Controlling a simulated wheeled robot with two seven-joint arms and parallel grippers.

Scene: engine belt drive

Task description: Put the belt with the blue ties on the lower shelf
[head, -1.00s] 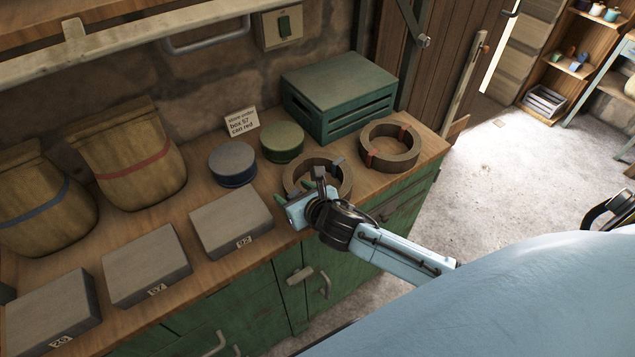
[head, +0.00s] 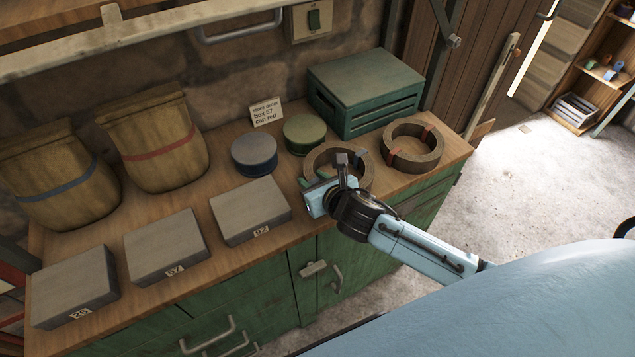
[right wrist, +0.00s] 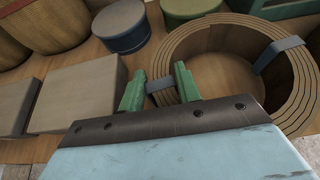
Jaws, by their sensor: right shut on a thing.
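The belt with the blue ties (head: 366,174) is a brown coil lying flat near the front edge of the bench. In the right wrist view its layered rim (right wrist: 188,48) shows, with one blue-grey tie on the far right side and another between my fingers. My right gripper (right wrist: 158,88) has its green fingers on either side of the belt's near left wall, shut on it at that tie. In the head view my right wrist hides part of the belt's front. A shelf unit (head: 590,72) with small pots stands at the far right. My left gripper is out of view.
A belt with red ties (head: 432,161) lies just right of the held one. A green crate (head: 365,110), a blue can (head: 254,155) and a green can (head: 304,135) stand behind. Numbered grey boxes (head: 250,212) and sacks (head: 165,150) fill the left. The floor at right is clear.

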